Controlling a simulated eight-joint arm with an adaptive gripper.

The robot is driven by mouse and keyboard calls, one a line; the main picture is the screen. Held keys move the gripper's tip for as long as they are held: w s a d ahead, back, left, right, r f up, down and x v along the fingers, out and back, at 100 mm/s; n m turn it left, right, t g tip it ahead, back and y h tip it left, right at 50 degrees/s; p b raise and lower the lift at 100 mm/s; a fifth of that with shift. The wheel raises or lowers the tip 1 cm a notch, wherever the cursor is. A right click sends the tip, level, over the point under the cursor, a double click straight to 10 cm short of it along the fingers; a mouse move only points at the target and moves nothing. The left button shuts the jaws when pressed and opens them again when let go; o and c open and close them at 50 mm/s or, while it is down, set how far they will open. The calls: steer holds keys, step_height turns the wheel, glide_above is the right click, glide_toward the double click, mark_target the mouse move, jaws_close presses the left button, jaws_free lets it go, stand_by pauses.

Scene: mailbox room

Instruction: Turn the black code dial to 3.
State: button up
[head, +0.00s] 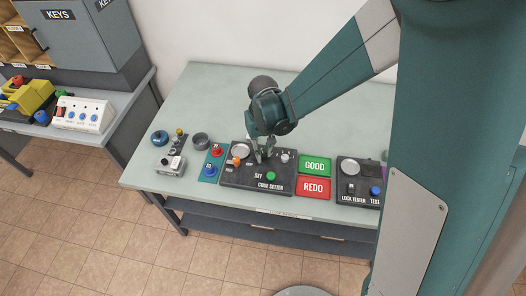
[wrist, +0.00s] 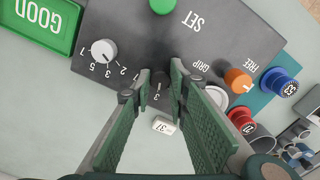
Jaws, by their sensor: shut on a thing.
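The black code dial (wrist: 160,84) sits at the edge of the dark code setter panel (head: 232,182), between my fingertips in the wrist view. My gripper (wrist: 160,75) is shut on it, a finger on each side. Small white digits show around the dial, a 3 among them, but the fingers cover part of the scale and I cannot tell where its pointer stands. In the head view my gripper (head: 263,155) points down at the panel and hides the dial. A white tag reading 31 (wrist: 164,125) lies just beyond the panel's edge.
A pale grey dial (wrist: 103,50) with its own digits is beside my fingers. An orange knob (wrist: 238,80) marked GRIP and FREE and a green SET button (head: 270,175) share the panel.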

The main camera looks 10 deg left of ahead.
mark_target(265, 154)
steer(key=o, duration=0.9)
steer(key=shift+r, duration=0.1)
steer(key=shift+r, duration=5.9)
steer(key=s+d+r+m+t+y, duration=0.1)
steer(key=s+d+r+t, duration=0.1)
steer(key=d+r, duration=0.55)
steer(key=s+d+r+m+t, duration=0.15)
steer(key=d+r, duration=0.25)
steer(key=d, duration=0.6)
steer(key=shift+s+d+r+m+t+h, duration=0.15)
steer(key=shift+s+d+r+m+t, duration=0.4)
steer(key=shift+s+d, duration=1.75)
steer(key=shift+s+d+r+m+t+h, duration=0.2)
steer(key=shift+s+d+r+m+t, duration=0.4)
steer(key=shift+s+d, duration=1.65)
steer(key=shift+s+d+r+m+t+h, duration=0.25)
steer(key=shift+s+d+t, duration=0.75)
steer(key=shift+d, duration=2.2)
